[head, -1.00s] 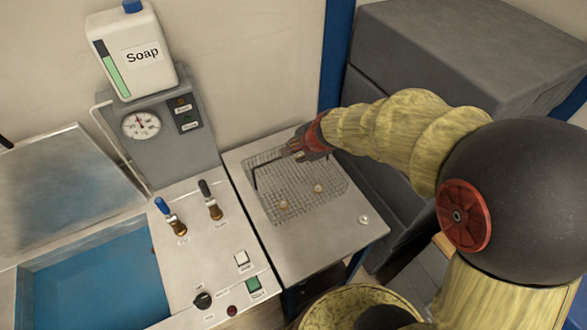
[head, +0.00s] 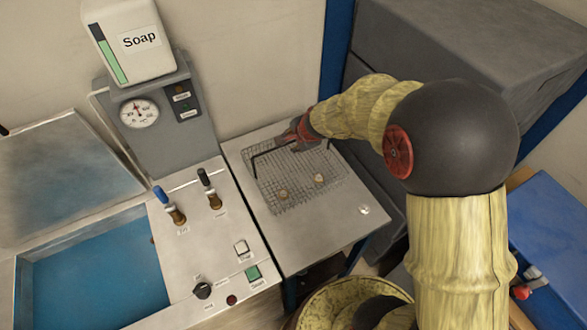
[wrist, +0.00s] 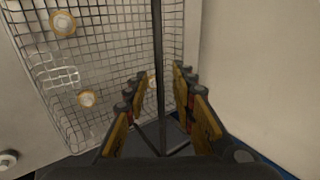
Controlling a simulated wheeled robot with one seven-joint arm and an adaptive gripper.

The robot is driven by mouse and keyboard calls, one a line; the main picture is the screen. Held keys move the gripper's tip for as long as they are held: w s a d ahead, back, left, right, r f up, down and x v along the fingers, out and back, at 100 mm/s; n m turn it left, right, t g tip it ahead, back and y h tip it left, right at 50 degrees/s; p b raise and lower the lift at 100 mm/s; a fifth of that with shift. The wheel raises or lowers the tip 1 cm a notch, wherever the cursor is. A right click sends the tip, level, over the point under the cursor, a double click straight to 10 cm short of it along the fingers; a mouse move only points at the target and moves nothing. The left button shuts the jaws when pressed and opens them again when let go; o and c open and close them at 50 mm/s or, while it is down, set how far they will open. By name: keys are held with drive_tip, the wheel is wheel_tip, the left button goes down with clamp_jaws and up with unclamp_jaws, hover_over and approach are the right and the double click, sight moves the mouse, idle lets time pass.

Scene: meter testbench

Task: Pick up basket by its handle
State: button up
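The wire mesh basket (head: 300,197) sits on the metal side table, with two small round pale parts in it. Its dark handle (head: 270,152) is a thin bar standing up along the far side of the basket. My gripper (head: 297,138) is at the right part of the handle, partly hiding it. In the wrist view the handle (wrist: 157,50) runs down between the two fingers of my gripper (wrist: 160,95). Gaps show between the bar and each finger, so the gripper is open around it. The basket mesh (wrist: 110,45) lies to the left there.
The metal table (head: 310,240) has bare room in front of the basket. A control panel with levers (head: 215,230) and a blue basin (head: 95,270) are to the left. Grey cabinets (head: 450,40) stand behind right.

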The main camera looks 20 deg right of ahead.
drive_tip(key=shift+c, duration=1)
drive_tip(key=c, duration=0.4)
drive_tip(key=shift+r, duration=0.1)
clamp_jaws()
